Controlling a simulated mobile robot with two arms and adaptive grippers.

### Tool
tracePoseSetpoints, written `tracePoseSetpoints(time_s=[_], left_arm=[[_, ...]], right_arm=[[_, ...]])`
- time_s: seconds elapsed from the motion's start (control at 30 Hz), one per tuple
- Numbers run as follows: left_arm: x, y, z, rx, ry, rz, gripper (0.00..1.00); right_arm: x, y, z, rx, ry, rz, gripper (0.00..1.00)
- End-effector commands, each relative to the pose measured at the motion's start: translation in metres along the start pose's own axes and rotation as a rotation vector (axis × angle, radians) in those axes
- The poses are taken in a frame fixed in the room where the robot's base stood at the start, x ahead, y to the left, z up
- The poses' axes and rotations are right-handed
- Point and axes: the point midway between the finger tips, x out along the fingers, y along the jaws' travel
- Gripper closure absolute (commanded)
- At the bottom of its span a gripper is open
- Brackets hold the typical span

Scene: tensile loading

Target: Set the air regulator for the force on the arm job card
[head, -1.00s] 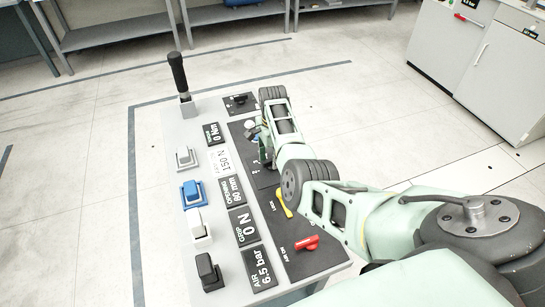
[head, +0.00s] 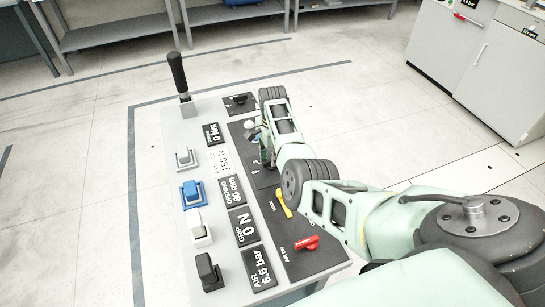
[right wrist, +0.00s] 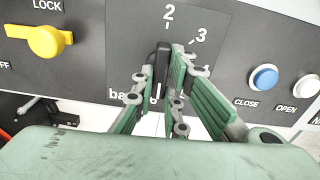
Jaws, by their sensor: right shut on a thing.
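My right gripper (right wrist: 168,60) is shut on the black regulator knob (right wrist: 161,57) on a dark dial plate marked "2", "3" and "bar". In the head view my right gripper (head: 265,145) reaches down to the panel and hides the knob. A white card (head: 222,160) reads 150 N; its smaller text is hard to read. The air display (head: 260,268) reads 6.5 bar. The grip display (head: 243,226) reads 0 N, and the opening display (head: 232,191) reads 80 mm. My left gripper is not in view.
A yellow lock handle (head: 283,204) and a red air handle (head: 307,242) sit on the panel near my arm. Blue close (right wrist: 264,77) and white open (right wrist: 306,87) buttons are right of the dial. A black-handled lever (head: 178,75) stands at the far left corner.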

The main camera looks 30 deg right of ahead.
Motion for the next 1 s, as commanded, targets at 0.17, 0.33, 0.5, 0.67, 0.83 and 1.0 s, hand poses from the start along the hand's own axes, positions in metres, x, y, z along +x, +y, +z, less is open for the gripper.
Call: tracePoseSetpoints(time_s=[0.17,0.33,0.5,0.67,0.83,1.0], left_arm=[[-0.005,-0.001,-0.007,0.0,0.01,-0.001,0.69],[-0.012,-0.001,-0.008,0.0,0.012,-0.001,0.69],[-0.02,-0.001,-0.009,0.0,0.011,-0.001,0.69],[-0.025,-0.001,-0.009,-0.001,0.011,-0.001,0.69],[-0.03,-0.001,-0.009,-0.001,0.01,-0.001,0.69],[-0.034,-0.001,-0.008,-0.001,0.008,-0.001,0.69]], right_arm=[[-0.001,0.0,-0.001,-0.062,0.002,0.002,1.0],[-0.002,-0.001,-0.001,-0.178,0.002,0.003,1.0],[-0.002,-0.002,-0.001,-0.331,0.002,0.002,1.0],[-0.002,-0.003,-0.001,-0.483,0.002,0.001,1.0],[-0.002,-0.004,0.0,-0.646,0.002,0.001,1.0],[-0.002,-0.004,0.0,-0.807,0.002,0.002,1.0]])
